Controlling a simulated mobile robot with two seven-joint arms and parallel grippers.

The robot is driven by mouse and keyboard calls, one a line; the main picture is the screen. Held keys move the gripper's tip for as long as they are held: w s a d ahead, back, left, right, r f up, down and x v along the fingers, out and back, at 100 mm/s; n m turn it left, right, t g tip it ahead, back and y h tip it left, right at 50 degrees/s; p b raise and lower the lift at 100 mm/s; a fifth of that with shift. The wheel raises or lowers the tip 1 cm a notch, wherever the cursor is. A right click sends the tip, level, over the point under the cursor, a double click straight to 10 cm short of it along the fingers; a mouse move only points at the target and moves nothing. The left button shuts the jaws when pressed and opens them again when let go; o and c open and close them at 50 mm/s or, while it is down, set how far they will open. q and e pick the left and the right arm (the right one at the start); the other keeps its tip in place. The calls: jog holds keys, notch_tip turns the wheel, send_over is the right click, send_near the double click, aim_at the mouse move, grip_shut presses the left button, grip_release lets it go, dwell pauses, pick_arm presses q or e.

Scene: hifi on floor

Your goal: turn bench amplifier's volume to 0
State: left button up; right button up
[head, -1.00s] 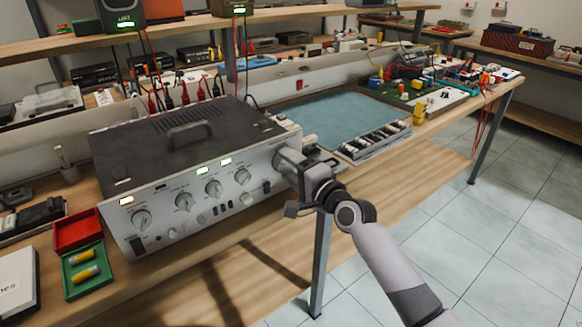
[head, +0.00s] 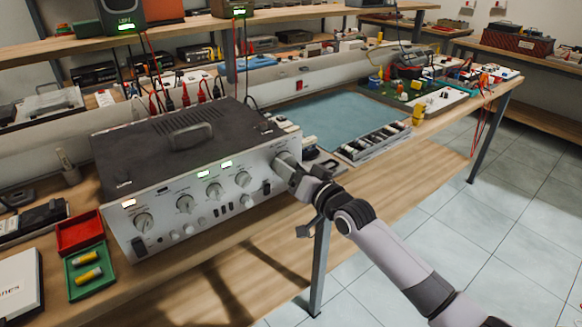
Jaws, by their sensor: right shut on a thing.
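The bench amplifier (head: 190,145) is a large grey box with a dark top and handle, standing on the wooden bench. Its silver front panel carries several knobs and lit displays. My right gripper (head: 284,164) is at the right end of this panel, shut on what appears to be the volume knob. My left gripper is not in view.
A red tray (head: 80,232) and a green tray (head: 90,272) with yellow cylinders sit left of the amplifier. A blue mat (head: 340,118) and a parts tray (head: 375,141) lie to its right. Floor in front of the bench is clear at right.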

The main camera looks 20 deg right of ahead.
jog(key=n, duration=0.3)
jog(key=shift+p, duration=0.4)
jog(key=shift+n, duration=0.5)
jog(key=o, duration=1.1)
jog(key=shift+c, duration=0.2)
jog(key=v, duration=0.7)
jog(key=shift+s+d, duration=0.1)
